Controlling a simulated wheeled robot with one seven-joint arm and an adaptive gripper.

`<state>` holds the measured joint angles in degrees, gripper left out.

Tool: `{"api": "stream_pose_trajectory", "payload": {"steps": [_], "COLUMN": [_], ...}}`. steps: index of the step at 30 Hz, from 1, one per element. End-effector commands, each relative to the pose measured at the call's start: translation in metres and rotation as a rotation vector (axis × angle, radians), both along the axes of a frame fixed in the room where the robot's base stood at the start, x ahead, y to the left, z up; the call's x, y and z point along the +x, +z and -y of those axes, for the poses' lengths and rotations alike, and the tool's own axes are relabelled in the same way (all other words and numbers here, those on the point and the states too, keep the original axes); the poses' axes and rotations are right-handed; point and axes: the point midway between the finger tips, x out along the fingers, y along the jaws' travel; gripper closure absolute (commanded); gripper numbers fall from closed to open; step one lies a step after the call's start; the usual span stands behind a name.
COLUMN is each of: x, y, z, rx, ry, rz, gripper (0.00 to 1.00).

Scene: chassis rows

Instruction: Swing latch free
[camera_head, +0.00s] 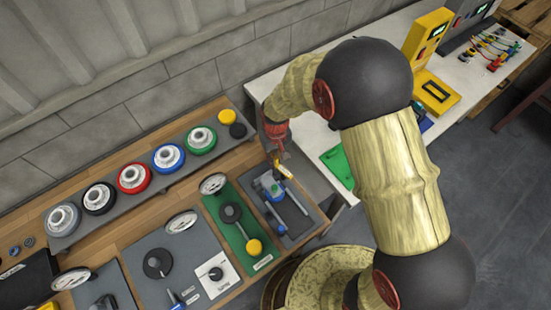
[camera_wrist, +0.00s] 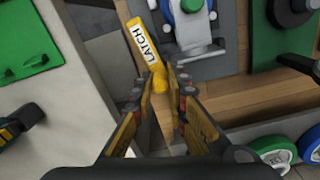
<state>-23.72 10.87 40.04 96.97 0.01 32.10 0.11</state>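The yellow latch bar (camera_wrist: 146,42), labelled LATCH on a white tag, shows in the wrist view with a rounded yellow knob (camera_wrist: 160,82) at its lower end. In the head view the yellow bar (camera_head: 284,170) lies at the far edge of a dark grey panel (camera_head: 298,222). A grey and blue mechanism (camera_head: 268,187) sits on that panel. My gripper (camera_wrist: 157,90) is open, with its fingers on either side of the knob. A gap shows between the fingers; whether either one touches the knob cannot be told. In the head view my gripper (camera_head: 280,153) points down above the bar.
A green panel (camera_head: 233,225) with a black dial and yellow knob stands left of the latch panel. A shelf holds several coloured ring wheels (camera_head: 168,157) along the wall. A white table (camera_head: 470,82) with a yellow device lies to the right, close to my arm.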

Motion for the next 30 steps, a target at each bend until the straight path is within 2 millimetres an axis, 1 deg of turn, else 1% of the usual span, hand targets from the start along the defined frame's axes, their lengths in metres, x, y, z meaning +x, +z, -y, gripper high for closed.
{"api": "stream_pose_trajectory", "payload": {"steps": [3, 11, 14, 17, 24, 30], "x": [0.000, 0.000, 0.001, 0.001, 0.001, 0.001], "y": [0.000, 0.001, 0.006, 0.018, 0.067, 0.101], "z": [0.000, 0.000, 0.000, -0.001, 0.000, 0.000], "rx": [0.000, 0.000, 0.000, 0.002, 0.002, 0.001], "ry": [0.000, 0.001, 0.001, 0.001, 0.001, 0.001], "rz": [0.000, 0.000, 0.001, 0.004, 0.004, 0.003], "gripper": [0.78, 0.78, 0.78, 0.78, 0.78, 0.78]}}
